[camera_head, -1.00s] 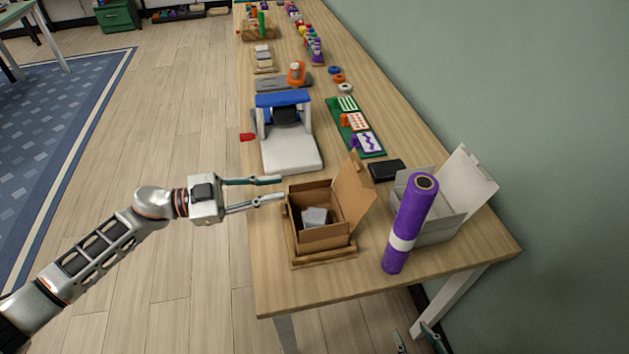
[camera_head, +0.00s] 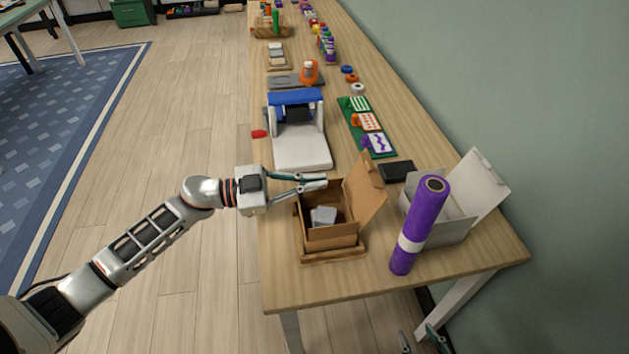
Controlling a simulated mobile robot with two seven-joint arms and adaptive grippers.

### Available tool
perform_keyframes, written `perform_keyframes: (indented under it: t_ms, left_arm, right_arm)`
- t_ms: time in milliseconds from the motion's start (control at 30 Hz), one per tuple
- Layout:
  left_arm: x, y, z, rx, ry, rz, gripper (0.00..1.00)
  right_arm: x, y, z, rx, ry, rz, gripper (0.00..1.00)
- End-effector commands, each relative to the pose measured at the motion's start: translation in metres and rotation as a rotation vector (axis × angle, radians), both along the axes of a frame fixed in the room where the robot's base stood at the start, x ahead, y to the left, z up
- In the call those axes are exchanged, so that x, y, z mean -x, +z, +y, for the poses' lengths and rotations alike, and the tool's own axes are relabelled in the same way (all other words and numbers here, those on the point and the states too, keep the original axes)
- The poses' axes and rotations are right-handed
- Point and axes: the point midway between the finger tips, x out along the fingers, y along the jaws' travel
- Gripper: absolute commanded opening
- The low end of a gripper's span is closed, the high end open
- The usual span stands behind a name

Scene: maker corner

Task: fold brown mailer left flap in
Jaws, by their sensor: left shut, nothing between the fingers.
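The brown mailer (camera_head: 332,240) is an open cardboard box near the table's front end. Its large lid (camera_head: 368,192) stands up on the right side. A grey block (camera_head: 323,216) lies inside. My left gripper (camera_head: 324,180) is shut and empty, its fingertips over the back left rim of the mailer. The fingers partly hide that rim, and I cannot tell how the left flap lies or whether they touch it. My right gripper (camera_head: 420,334) shows only its fingertips at the bottom edge, apart, with nothing between them, below the table's front edge.
The mailer sits on a wooden base (camera_head: 334,258). A purple roll (camera_head: 420,224) stands tilted in front of an open white box (camera_head: 455,228) at right. A black flat case (camera_head: 397,171) and a white and blue machine (camera_head: 302,152) are behind.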

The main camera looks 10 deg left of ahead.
Motion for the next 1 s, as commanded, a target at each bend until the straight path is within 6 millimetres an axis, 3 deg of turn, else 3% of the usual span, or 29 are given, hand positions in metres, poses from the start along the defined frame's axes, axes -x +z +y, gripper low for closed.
perform_keyframes:
  t_ms: [467, 1000]
  left_arm:
    - [0.003, -0.001, 0.000, -0.017, 0.000, -0.050, 0.00]
    - [0.016, -0.013, -0.005, -0.133, -0.001, -0.405, 0.00]
  right_arm:
    - [0.000, 0.000, 0.000, 0.001, 0.000, 0.001, 0.40]
    - [0.002, -0.005, 0.000, 0.001, 0.002, 0.005, 0.40]
